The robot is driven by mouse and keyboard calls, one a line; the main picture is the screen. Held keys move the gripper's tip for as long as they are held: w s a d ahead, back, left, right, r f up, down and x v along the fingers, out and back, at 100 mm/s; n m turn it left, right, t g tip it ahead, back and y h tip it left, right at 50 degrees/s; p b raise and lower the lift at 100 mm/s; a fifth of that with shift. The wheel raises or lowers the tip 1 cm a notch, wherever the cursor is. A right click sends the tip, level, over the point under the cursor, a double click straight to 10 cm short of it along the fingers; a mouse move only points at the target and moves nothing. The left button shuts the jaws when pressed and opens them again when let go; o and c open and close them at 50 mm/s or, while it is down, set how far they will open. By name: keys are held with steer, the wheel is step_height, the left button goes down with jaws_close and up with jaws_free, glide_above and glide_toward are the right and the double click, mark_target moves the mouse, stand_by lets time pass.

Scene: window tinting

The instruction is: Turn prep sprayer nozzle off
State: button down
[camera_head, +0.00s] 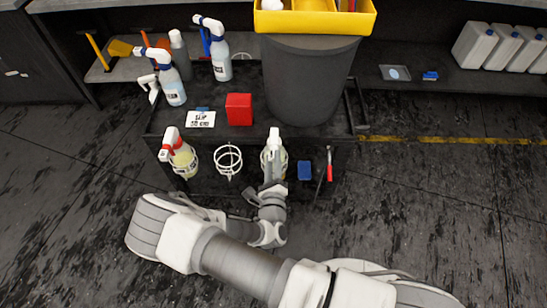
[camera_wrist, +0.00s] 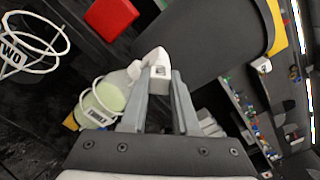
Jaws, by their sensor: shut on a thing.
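A sprayer with a white head (camera_head: 274,136) and pale yellow-green liquid stands in a white wire ring at the front edge of the dark cart. In the wrist view its bottle (camera_wrist: 108,98) sits inside the ring, and its white nozzle (camera_wrist: 157,58) lies between my fingertips. My gripper (camera_head: 273,171) is shut on that nozzle from the front; it also shows in the wrist view (camera_wrist: 162,80). The nozzle's marking is too small to read. My gripper hides part of the bottle in the head view.
A red-headed sprayer (camera_head: 178,148) stands in the left ring; the middle ring (camera_head: 228,160) is empty. A red box (camera_head: 239,109), a card (camera_head: 200,119), blue-collared sprayers (camera_head: 219,60) and a large dark bin (camera_head: 305,80) crowd the cart. Floor to the right is clear.

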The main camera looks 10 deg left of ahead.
steer(key=n+p, duration=0.1)
steer(key=n, duration=0.7)
steer(key=shift+f+n, duration=0.1)
steer(key=shift+n, duration=0.2)
stand_by(0.3)
steer(key=c, duration=0.6)
jaws_free()
steer(key=shift+c, duration=0.2)
steer(key=shift+s, duration=0.15)
